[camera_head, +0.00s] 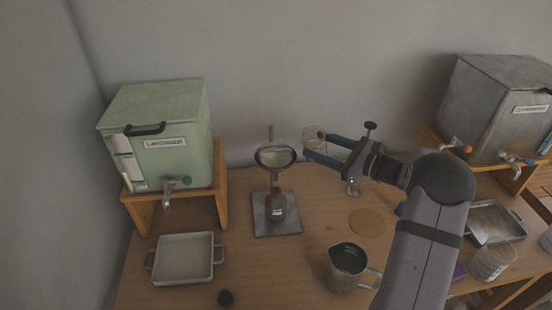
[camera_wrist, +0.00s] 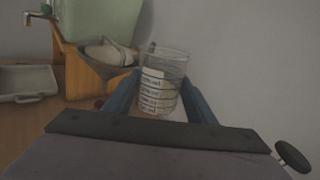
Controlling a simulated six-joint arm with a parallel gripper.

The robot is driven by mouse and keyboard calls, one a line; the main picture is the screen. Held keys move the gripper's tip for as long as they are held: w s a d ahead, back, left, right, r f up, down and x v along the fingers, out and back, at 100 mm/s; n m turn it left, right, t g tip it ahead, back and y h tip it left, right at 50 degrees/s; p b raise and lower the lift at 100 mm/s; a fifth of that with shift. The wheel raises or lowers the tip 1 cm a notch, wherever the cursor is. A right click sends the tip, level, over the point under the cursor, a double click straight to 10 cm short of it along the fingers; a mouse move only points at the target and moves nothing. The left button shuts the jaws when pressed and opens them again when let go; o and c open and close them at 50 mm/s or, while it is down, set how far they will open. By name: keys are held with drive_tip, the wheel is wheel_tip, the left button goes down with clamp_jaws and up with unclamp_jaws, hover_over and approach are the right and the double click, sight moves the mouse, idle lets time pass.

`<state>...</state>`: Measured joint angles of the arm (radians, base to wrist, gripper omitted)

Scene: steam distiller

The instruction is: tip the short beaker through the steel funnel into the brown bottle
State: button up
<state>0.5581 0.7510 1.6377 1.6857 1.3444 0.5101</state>
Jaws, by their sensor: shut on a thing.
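My gripper (camera_head: 319,147) is shut on the short beaker (camera_head: 314,135), a clear glass with a marked scale. The beaker also shows between the blue fingers in the wrist view (camera_wrist: 161,82). It is held in the air to the right of the steel funnel (camera_head: 275,156) and looks close to upright. The funnel sits in a ring on a stand, above the brown bottle (camera_head: 276,205). The bottle stands upright on the stand's grey base plate (camera_head: 290,227). In the wrist view the funnel (camera_wrist: 105,55) is just left of the beaker. I cannot tell how much liquid the beaker holds.
A green box with a tap (camera_head: 155,135) stands on a wooden stand at left, a white tray (camera_head: 184,262) below it. A steel tank (camera_head: 500,105) is at right.

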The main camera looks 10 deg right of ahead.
sight(310, 143)
drive_tip(key=r, duration=0.1)
drive_tip(key=r+n+p, duration=0.1)
drive_tip(key=shift+s+a+r, duration=0.15)
drive_tip(key=shift+a+r, duration=0.15)
drive_tip(key=shift+r, duration=0.05)
drive_tip(key=shift+s+a+r+n+h+p, duration=0.1)
drive_tip(key=shift+a+r+n+h+p, duration=0.2)
drive_tip(key=shift+r, duration=0.4)
drive_tip(key=shift+s+a+r+n+h+p, duration=0.1)
drive_tip(key=shift+a+r+n+p, duration=0.2)
drive_tip(key=shift+r, duration=0.35)
drive_tip(key=shift+s+a+r+n+g+h, duration=0.3)
drive_tip(key=shift+a+r+n+h, duration=0.15)
drive_tip(key=shift+a+n, duration=0.35)
drive_tip(key=shift+r+n+h, duration=0.35)
drive_tip(key=shift+n, duration=0.15)
drive_tip(key=shift+f+n+h+b, duration=0.25)
drive_tip(key=shift+n+h+b, duration=0.25)
drive_tip(key=shift+n, duration=0.2)
drive_tip(key=shift+s+a+r+n+h, duration=0.15)
drive_tip(key=shift+r+n+h, duration=0.25)
drive_tip(key=shift+r+n, duration=0.2)
drive_tip(key=shift+a+f+n+h+b, duration=0.15)
drive_tip(key=shift+f+n+h+b, duration=0.2)
drive_tip(key=shift+n, duration=0.25)
